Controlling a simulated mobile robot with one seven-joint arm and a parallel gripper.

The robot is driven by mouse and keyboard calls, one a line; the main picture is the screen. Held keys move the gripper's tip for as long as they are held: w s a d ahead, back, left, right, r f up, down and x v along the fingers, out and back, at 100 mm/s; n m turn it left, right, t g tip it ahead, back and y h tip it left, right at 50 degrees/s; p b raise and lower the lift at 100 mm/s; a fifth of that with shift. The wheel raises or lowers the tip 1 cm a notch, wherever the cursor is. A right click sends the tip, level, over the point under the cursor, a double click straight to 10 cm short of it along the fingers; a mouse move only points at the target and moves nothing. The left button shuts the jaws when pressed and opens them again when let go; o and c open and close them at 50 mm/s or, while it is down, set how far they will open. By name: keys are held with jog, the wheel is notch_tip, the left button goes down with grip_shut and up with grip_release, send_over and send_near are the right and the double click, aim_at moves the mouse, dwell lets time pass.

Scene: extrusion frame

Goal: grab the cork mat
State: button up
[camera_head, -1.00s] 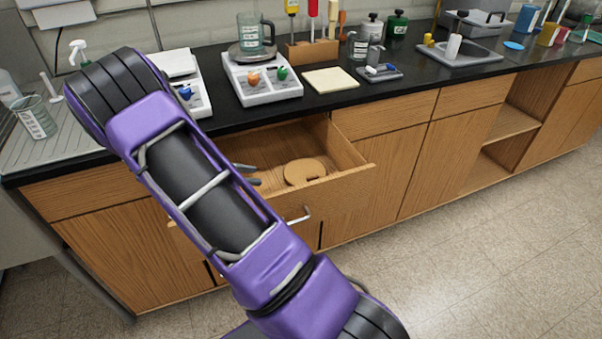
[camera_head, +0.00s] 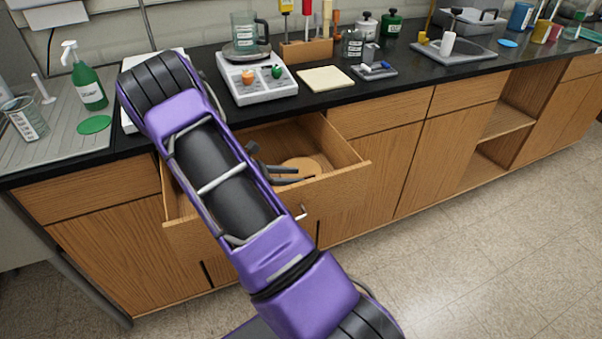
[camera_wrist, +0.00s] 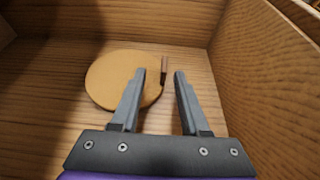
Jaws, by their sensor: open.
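The cork mat (camera_head: 304,164) is a round tan disc lying flat in the open drawer (camera_head: 345,178). In the wrist view the cork mat (camera_wrist: 108,80) lies on the drawer floor, with a small brown upright piece (camera_wrist: 164,70) at its right edge. My gripper (camera_wrist: 160,74) is open, with its two fingers apart. The left finger overlaps the mat in the picture and the right finger is just past its right edge. In the head view my gripper (camera_head: 292,175) is inside the drawer opening, partly covering the mat. I cannot tell whether the fingers touch the mat.
The drawer's right wall (camera_wrist: 265,75) and back wall (camera_wrist: 150,22) rise around the mat. The black counter (camera_head: 330,105) above holds a scale (camera_head: 258,85), a cream pad (camera_head: 325,79) and a green spray bottle (camera_head: 88,86). The floor at right is clear.

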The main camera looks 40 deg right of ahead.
aim_at(307, 176)
jog(key=x, duration=0.4)
jog(key=shift+s+d, duration=0.25)
jog(key=shift+s, duration=0.1)
grip_shut()
